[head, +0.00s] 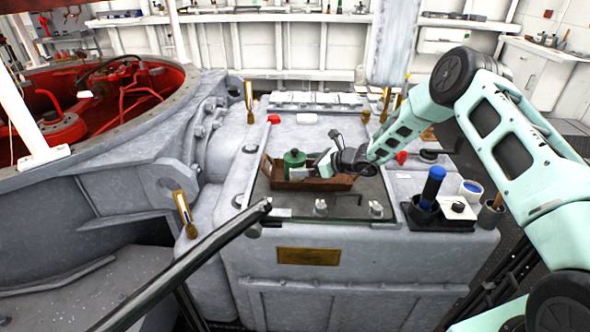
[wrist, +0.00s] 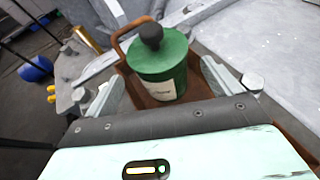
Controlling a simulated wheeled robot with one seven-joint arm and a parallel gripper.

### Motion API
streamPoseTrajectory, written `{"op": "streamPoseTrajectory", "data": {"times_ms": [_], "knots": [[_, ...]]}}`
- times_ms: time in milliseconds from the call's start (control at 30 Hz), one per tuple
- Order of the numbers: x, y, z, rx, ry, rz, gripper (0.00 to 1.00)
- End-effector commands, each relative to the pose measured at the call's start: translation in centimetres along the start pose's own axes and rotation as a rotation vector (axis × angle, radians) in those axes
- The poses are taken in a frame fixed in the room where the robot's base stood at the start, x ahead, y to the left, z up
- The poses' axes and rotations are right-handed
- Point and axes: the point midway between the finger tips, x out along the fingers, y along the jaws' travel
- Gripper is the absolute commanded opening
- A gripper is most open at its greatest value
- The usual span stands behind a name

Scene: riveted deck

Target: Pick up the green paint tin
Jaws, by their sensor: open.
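The green paint tin (head: 294,164) stands upright in a brown wooden tray (head: 318,184) on top of the grey machine housing. In the wrist view the green tin (wrist: 162,68) shows a dark round knob on its lid and a pale label. My gripper (head: 322,164) reaches in from the right, just beside the tin. In the wrist view its two fingers (wrist: 160,88) are apart, one on each side of the tin, with visible space between them and it. The lower part of the tin is partly hidden by the tray and my gripper.
A blue-handled tool in a dark holder (head: 427,190) and a white cup with blue inside (head: 471,190) stand to the right on the housing. Bolts and a dark plate surround the tray. A dark rail (head: 190,262) crosses the front left. A red-lined ring opening (head: 90,95) lies at left.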

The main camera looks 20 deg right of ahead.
Motion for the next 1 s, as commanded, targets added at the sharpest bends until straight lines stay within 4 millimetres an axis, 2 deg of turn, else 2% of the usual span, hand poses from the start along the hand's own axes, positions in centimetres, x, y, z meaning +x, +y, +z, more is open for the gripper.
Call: {"op": "streamPoseTrajectory", "data": {"times_ms": [300, 633, 667, 867, 900, 1000], "knots": [[4.2, -0.1, 0.2, -0.001, 0.0, 0.003, 0.9], [4.8, -0.1, 0.1, -0.001, 0.0, 0.001, 0.9], [4.8, -0.1, 0.1, -0.001, 0.0, 0.001, 0.85], [4.8, -0.1, 0.1, -0.001, 0.0, 0.001, 0.29], [4.8, -0.2, 0.4, -0.002, -0.005, 0.001, 0.23], [4.8, -0.2, 0.4, -0.002, -0.004, 0.001, 0.23]]}}
